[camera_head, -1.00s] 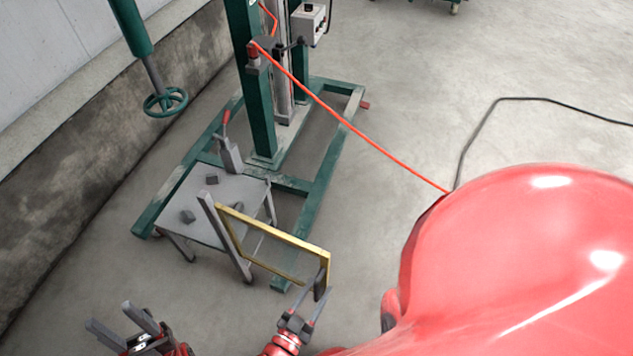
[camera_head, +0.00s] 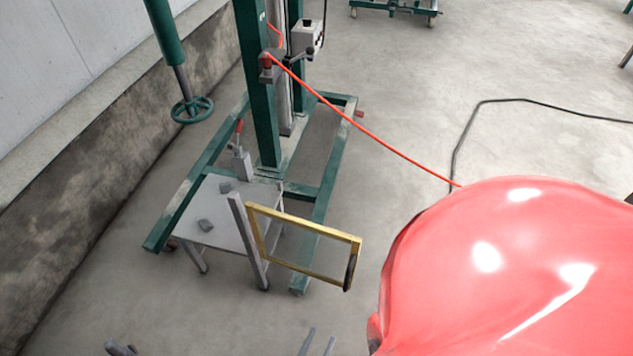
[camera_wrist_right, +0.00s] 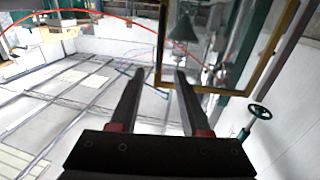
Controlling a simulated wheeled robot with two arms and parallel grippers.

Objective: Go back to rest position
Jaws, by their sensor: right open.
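My right gripper (camera_head: 318,342) shows only its two grey fingertips at the bottom edge of the head view, apart and with nothing between them. In the right wrist view the right gripper (camera_wrist_right: 154,75) has its two dark fingers spread, empty. The yellow frame (camera_head: 305,228) stands beyond it, held at the upright grey post of a small table, with a gap between frame and fingertips. The frame also shows at the top of the right wrist view (camera_wrist_right: 163,45). My left gripper (camera_head: 120,348) shows only a small dark part at the bottom left; its jaws are mostly hidden.
The small grey table (camera_head: 222,238) stands by a green stand (camera_head: 262,120) with a red hose (camera_head: 370,135). A green handwheel (camera_head: 192,110) hangs near the wall at left. A black cable (camera_head: 478,125) lies on the floor. Floor is clear in front of the table.

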